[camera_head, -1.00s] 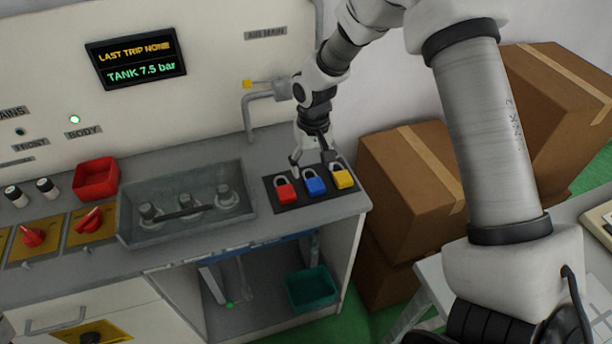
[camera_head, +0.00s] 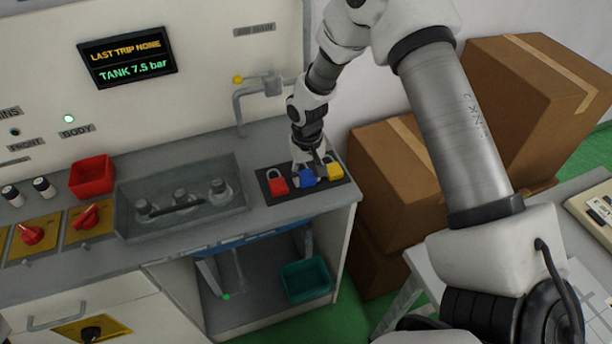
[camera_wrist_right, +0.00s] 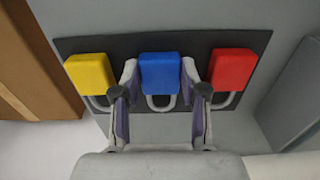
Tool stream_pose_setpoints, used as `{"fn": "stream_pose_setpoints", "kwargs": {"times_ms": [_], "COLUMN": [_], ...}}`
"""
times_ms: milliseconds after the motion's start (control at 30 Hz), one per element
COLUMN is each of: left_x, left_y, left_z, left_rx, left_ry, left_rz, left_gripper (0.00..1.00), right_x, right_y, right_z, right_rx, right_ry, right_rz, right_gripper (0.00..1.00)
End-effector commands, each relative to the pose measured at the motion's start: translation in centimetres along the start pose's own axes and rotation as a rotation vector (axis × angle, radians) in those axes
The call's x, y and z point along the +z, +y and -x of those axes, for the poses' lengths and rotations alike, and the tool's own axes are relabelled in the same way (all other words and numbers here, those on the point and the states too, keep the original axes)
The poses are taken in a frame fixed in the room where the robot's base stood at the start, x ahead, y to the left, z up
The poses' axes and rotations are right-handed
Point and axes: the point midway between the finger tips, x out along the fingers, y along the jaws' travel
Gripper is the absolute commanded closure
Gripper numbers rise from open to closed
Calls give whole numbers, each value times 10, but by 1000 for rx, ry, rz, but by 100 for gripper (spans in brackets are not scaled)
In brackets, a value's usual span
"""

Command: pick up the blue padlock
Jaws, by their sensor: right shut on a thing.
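The blue padlock (camera_head: 307,181) lies on a dark mat (camera_head: 333,184) on the grey bench, between a red padlock (camera_head: 278,186) and a yellow padlock (camera_head: 334,172). My right gripper (camera_head: 308,172) reaches down from above and is shut on the blue padlock. In the right wrist view the blue padlock (camera_wrist_right: 160,73) sits between the two fingers (camera_wrist_right: 160,85), its shackle toward my wrist. The red padlock (camera_wrist_right: 233,69) and yellow padlock (camera_wrist_right: 90,74) lie on either side on the mat (camera_wrist_right: 205,42). My left gripper is not in view.
A grey tray (camera_head: 131,222) with valve fittings and a red bin (camera_head: 92,176) stand to the left on the bench. Cardboard boxes (camera_head: 392,180) stand right of the bench. A green bin (camera_head: 306,281) is on the shelf below.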

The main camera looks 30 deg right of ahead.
Motion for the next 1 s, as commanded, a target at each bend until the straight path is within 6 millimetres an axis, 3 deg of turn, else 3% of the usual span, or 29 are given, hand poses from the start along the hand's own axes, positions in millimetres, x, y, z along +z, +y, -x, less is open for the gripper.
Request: {"fn": "stream_pose_setpoints", "kwargs": {"times_ms": [233,467,1000], "left_x": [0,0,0], "left_y": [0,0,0], "left_z": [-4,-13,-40], "left_rx": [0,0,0], "left_ry": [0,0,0], "left_rz": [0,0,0], "left_gripper": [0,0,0], "right_x": [1,0,112], "right_y": [0,0,-83], "right_z": [6,35,45], "right_rx": [0,-1,7], "right_ry": [-1,3,1], "right_rz": [0,0,3], "right_gripper": [92,92,92]}}
